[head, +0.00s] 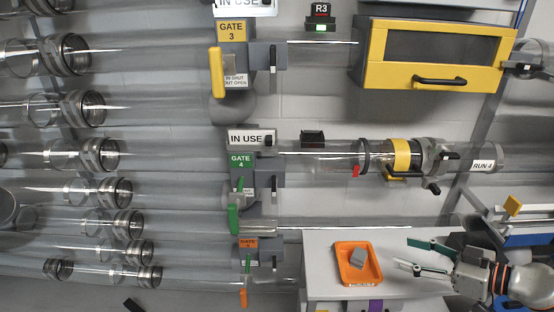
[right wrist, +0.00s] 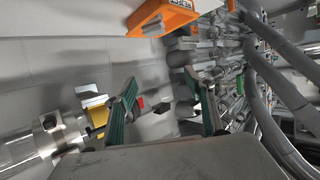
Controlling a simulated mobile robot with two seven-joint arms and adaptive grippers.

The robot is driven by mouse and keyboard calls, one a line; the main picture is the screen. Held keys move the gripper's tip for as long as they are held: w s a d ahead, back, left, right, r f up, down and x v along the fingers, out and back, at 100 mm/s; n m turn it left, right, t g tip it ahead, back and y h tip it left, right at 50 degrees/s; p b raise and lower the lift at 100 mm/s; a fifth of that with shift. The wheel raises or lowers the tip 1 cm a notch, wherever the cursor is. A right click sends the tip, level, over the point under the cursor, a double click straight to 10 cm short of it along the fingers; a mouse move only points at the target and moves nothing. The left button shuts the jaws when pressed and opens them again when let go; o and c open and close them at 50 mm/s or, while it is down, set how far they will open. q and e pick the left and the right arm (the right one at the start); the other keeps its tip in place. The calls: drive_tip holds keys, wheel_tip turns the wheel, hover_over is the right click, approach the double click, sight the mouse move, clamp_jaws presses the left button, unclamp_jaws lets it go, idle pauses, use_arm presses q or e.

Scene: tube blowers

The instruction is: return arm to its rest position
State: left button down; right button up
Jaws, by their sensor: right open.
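My right gripper (head: 420,255) is at the lower right of the head view, over the right part of the grey bench top. Its two green-padded fingers are spread apart with nothing between them. In the right wrist view the same open fingers (right wrist: 168,112) show, with a gap between them. The orange tray (head: 344,274) with a grey block (head: 357,258) in it sits on the bench, left of the fingertips and apart from them. My left gripper does not show; a small dark piece at the bottom left edge is too little to identify.
The grey bench (head: 318,244) stands below the tubes. Gate 4's green handle (head: 233,220) and Gate 3's yellow handle (head: 216,72) stick out at its left and above. A yellow-framed box (head: 430,77) hangs at the upper right. Clear tubes run across the wall.

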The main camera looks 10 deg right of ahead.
use_arm(q)
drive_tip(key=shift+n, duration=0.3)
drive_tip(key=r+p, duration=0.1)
drive_tip(key=p, duration=0.1)
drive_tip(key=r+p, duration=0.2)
drive_tip(key=p, duration=0.1)
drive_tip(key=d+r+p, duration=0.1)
drive_tip(key=p, duration=0.2)
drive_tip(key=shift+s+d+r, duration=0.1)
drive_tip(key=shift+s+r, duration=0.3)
use_arm(e)
drive_tip(key=s+a+f+m+h, duration=0.1)
drive_tip(key=s+a+f+h, duration=0.1)
drive_tip(key=s+a+f, duration=0.6)
drive_tip(key=s+a+f+m+g+h, duration=0.1)
drive_tip(key=s+a+f+h, duration=0.1)
drive_tip(key=s+a+f, duration=0.6)
drive_tip(key=a+f, duration=0.1)
drive_tip(key=a, duration=0.6)
drive_tip(key=shift+g+h, duration=0.3)
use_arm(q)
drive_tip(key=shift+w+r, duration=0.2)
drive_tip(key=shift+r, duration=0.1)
